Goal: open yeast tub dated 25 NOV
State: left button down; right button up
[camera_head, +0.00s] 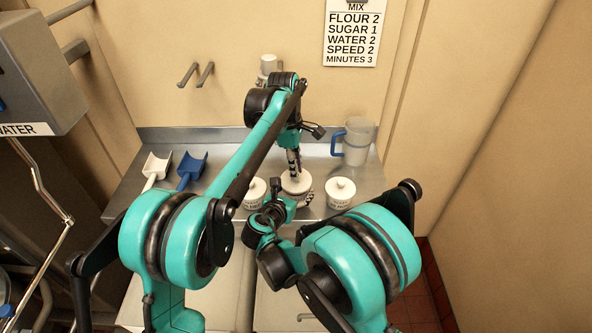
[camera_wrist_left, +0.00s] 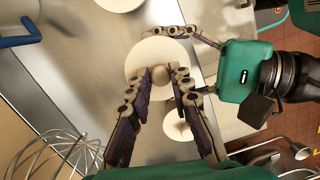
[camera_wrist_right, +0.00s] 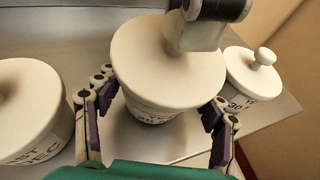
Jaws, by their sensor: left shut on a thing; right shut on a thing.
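The middle of three white lidded tubs (camera_head: 296,184) stands on the steel counter (camera_head: 225,160). In the right wrist view its wide lid (camera_wrist_right: 150,55) sits over a body (camera_wrist_right: 150,110) with a partly hidden label; I cannot read its date. My left gripper (camera_head: 293,168) reaches down from above, shut on the lid's knob (camera_wrist_left: 160,73). My right gripper (camera_wrist_right: 160,95) is shut around the tub's body, one finger on each side. The lid appears to rest on the tub; I see no clear gap.
The left tub (camera_head: 255,192), its label showing "DEC" in the right wrist view (camera_wrist_right: 35,110), and the right tub (camera_head: 340,191), showing "30", stand close by. A jug (camera_head: 358,140) stands behind at right. White (camera_head: 157,167) and blue (camera_head: 190,169) scoops lie at left.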

pick_arm(q)
jog(key=shift+r, duration=0.25)
jog(key=shift+s+a+r, duration=0.1)
jog(key=shift+s+r, duration=0.05)
jog(key=shift+r, duration=0.8)
jog(key=shift+s+r, duration=0.1)
jog(key=shift+r, duration=0.85)
pick_arm(e)
jog(key=o, duration=1.8)
jog(key=shift+c, duration=0.2)
